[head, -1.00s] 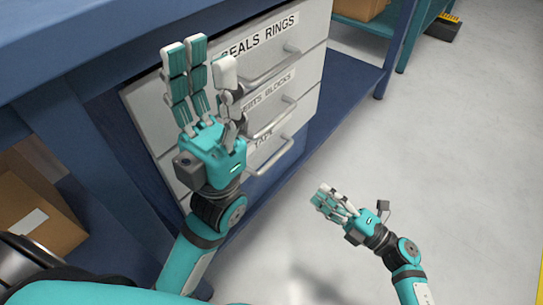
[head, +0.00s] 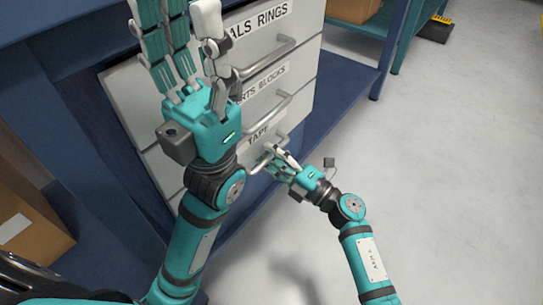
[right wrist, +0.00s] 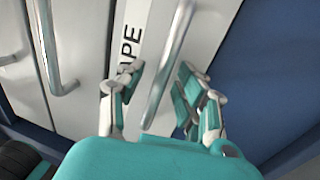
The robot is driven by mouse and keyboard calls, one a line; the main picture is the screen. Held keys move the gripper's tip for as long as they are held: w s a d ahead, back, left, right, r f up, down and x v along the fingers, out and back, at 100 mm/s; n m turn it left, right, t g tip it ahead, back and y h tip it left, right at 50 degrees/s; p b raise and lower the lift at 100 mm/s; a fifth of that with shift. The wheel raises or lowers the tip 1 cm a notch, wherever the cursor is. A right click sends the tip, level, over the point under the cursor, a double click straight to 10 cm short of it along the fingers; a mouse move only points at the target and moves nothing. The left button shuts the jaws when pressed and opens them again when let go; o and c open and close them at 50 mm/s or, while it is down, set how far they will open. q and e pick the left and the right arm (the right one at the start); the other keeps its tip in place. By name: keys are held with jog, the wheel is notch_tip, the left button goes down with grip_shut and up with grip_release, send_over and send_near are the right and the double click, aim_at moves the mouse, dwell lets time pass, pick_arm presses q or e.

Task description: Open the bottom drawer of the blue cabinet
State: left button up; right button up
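The blue cabinet (head: 340,95) holds a stack of light grey drawers with bar handles. The bottom drawer (head: 238,150), labelled TAPE, looks closed; its front and handle (right wrist: 170,65) also show in the right wrist view. My right gripper (head: 273,160) is at this drawer's handle. In the right wrist view its fingers (right wrist: 158,85) are spread, with the handle running between them; contact cannot be told. My left gripper (head: 180,35) is raised in front of the drawers, fingers spread and empty, hiding part of the drawer fronts.
The SEALS RINGS drawer (head: 290,45) and the middle drawer (head: 290,85) above look closed. A cardboard box (head: 30,225) sits at the lower left. Another teal-framed table with a box (head: 352,10) stands behind.

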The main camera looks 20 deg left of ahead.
grip_shut()
dwell(0.6)
